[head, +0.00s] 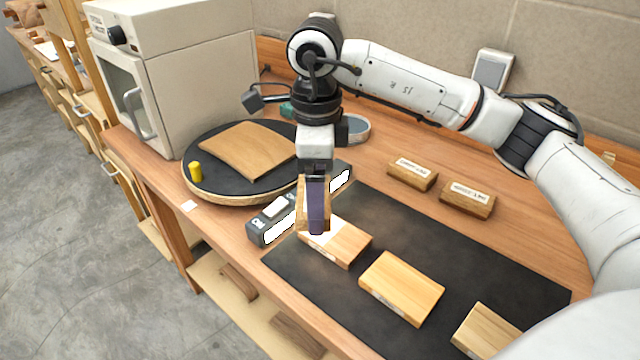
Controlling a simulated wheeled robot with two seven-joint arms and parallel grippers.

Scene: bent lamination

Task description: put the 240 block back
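My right gripper (315,178) comes in from the right and points down over the left end of the dark mat. It appears shut on a small wooden block (301,208) with a purple strip down its near side. No grit number is readable on it. The held block is upright above or against the nearest pale wood piece (345,243); I cannot tell if they touch. Two similar labelled wooden blocks, one (412,174) and another (467,199), lie on the bench behind the mat. Their labels are too small to read. My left gripper is not in view.
More pale wood pieces (402,287) lie on the dark mat (455,262). Behind are a round black turntable (225,190) with a curved wooden sheet and yellow peg, and a white oven (190,75).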

